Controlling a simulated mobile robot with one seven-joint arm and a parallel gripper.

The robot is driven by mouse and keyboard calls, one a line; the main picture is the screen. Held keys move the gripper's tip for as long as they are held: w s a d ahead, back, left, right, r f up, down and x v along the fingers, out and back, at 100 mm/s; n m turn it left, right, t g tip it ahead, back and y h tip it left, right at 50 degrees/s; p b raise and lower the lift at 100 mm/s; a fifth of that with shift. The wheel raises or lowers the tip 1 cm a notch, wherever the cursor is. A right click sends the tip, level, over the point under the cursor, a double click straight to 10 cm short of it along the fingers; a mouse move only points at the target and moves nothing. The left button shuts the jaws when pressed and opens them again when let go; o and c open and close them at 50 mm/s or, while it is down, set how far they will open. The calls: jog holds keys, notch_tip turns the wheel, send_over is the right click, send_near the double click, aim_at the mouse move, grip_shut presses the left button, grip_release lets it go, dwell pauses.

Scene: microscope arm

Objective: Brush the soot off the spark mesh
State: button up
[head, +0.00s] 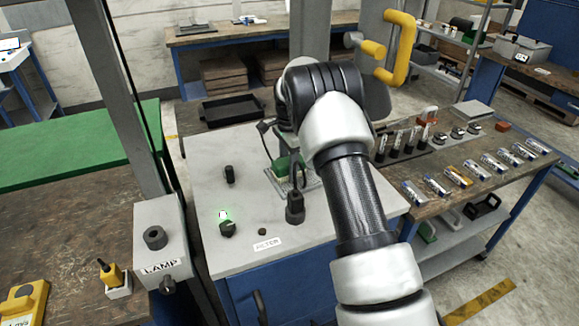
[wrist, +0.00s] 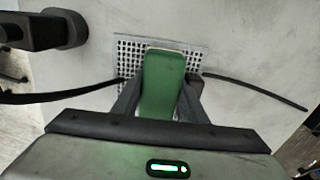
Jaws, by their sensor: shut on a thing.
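The spark mesh is a pale perforated square (head: 281,187) on top of the grey cabinet, and it also shows in the wrist view (wrist: 126,46). A green brush (wrist: 163,85) is between the fingers of my gripper (wrist: 160,95), which is shut on it. In the head view the green brush (head: 284,165) is over the mesh and covers part of it. The brush's underside is hidden, so I cannot tell whether it touches the mesh. Soot is too small to make out. My arm hides part of my gripper in the head view.
Black fittings (head: 295,207) stand on the grey cabinet top (head: 215,190) close to the mesh. A grey LAMP box (head: 161,244) is at left. A table with batteries (head: 458,176) is at right. A yellow handle (head: 401,46) is behind my arm.

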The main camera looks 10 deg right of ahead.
aim_at(295, 183)
jog(key=shift+r+p, duration=1.35)
jog(key=shift+r, duration=1.15)
jog(key=shift+s+f+b, duration=0.2)
jog(key=shift+s+b, duration=0.05)
jog(key=shift+b, duration=0.45)
jog(key=s+b, duration=0.2)
jog(key=b, duration=0.1)
jog(key=shift+d, duration=0.35)
jog(key=shift+s+d+b, duration=0.25)
jog(key=shift+s+b, duration=0.4)
jog(key=shift+s, duration=0.05)
jog(key=shift+f+b, duration=1.35)
jog(key=shift+f, duration=0.6)
jog(key=shift+f, duration=0.4)
